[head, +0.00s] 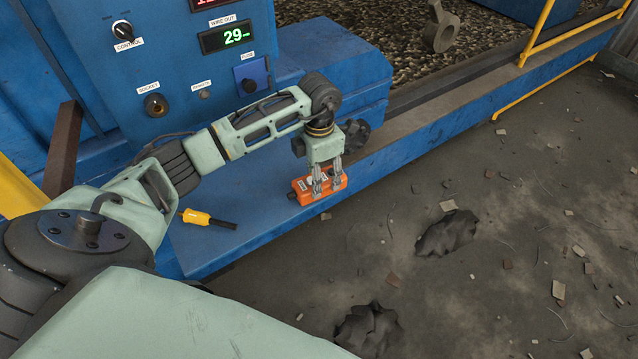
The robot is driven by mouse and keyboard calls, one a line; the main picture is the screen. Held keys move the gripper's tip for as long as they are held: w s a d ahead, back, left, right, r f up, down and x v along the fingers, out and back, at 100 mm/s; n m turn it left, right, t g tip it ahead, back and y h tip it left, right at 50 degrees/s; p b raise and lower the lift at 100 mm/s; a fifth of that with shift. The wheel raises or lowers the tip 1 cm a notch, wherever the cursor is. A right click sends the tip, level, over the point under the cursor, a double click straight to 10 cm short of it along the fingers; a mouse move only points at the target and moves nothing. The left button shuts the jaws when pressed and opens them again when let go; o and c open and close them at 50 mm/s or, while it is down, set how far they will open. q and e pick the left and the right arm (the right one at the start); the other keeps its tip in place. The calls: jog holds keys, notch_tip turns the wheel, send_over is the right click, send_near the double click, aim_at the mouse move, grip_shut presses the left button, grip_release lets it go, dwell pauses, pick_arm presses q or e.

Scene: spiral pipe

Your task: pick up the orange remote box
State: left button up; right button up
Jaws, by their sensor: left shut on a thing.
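The orange remote box (301,189) is in the middle of the head view, at the front edge of a blue ledge (212,247). Small light and dark buttons show on its top. My left gripper (322,186) points down from above, its fingers shut on the orange remote box. Whether the box rests on the ledge or hangs just above it I cannot tell. My right gripper is not in view.
A yellow tool with a dark tip (207,218) lies on the ledge left of the box. Behind stands a blue control panel (188,70) with knobs and displays. Yellow rails (565,42) run at the right. The debris-strewn floor has dark lumps (447,233).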

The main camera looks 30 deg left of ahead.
pick_arm(q)
jog(key=shift+c, duration=0.7)
jog(key=shift+r, duration=0.1)
